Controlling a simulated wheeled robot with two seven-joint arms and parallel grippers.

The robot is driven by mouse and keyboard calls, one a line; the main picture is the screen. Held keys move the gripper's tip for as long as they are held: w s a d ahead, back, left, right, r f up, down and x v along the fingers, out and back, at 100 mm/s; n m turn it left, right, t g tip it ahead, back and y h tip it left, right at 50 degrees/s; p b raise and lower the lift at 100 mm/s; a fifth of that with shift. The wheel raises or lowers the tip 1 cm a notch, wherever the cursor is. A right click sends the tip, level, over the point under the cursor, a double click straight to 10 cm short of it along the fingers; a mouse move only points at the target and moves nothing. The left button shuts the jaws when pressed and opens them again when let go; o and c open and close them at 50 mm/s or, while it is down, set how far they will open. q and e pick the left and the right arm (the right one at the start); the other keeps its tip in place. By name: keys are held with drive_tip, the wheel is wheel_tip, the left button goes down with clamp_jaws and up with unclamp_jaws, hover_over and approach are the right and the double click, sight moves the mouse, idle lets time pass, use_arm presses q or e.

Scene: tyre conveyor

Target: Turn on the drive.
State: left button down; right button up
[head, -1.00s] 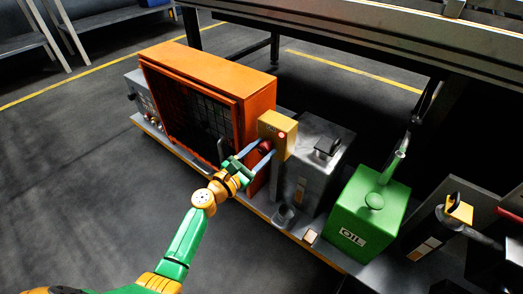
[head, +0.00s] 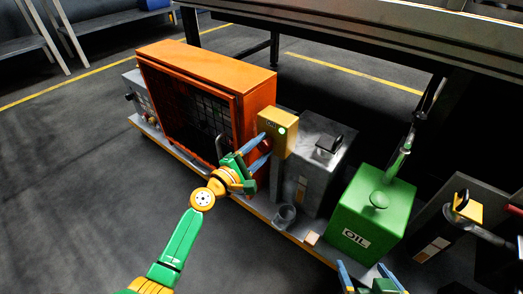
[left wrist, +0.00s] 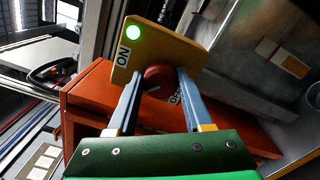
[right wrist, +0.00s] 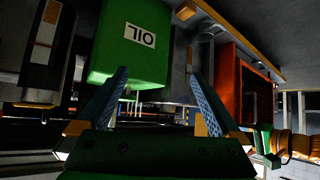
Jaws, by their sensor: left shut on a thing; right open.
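A yellow switch box (head: 278,122) stands on a post right of the orange guard. Its lamp (head: 282,130) glows green. In the left wrist view the box (left wrist: 175,50) bears the word ON beside the lit green lamp (left wrist: 133,32), and a red knob (left wrist: 158,75) sits at its lower edge. My left gripper (head: 260,150) is shut on the red knob, with one finger on each side. My right gripper (head: 372,275) is open and empty at the bottom edge of the head view, in front of the green oil can. Its two spread fingers show in the right wrist view (right wrist: 160,95).
An orange guard (head: 255,95) with a mesh front stands left of the box. A grey tank (head: 320,165) and a green OIL can (head: 372,210) stand to the right on the same base. The floor (head: 70,180) in front is clear.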

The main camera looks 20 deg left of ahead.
use_arm(q)
drive_tip(key=m+b, duration=0.1)
drive_tip(key=m, duration=0.2)
drive_tip(key=shift+f+m, duration=0.1)
drive_tip(key=shift+m, duration=0.2)
drive_tip(key=m+b, duration=0.1)
drive_tip(key=m, duration=0.2)
drive_tip(key=shift+m, duration=1.1)
use_arm(e)
drive_tip(key=w+a+r+t+y, duration=0.1)
drive_tip(key=w+r+t, duration=0.1)
drive_tip(key=r+t, duration=0.2)
drive_tip(key=w+a+r+t+y, duration=0.1)
drive_tip(key=r+t, duration=0.4)
drive_tip(key=r, duration=0.5)
drive_tip(key=shift+w+a+r+n+y, duration=0.2)
drive_tip(key=shift+w+a+n+y, duration=0.25)
drive_tip(key=shift+w, duration=0.65)
use_arm(q)
drive_tip(key=shift+c, duration=1.5)
unclamp_jaws()
drive_tip(key=shift+s, duration=0.1)
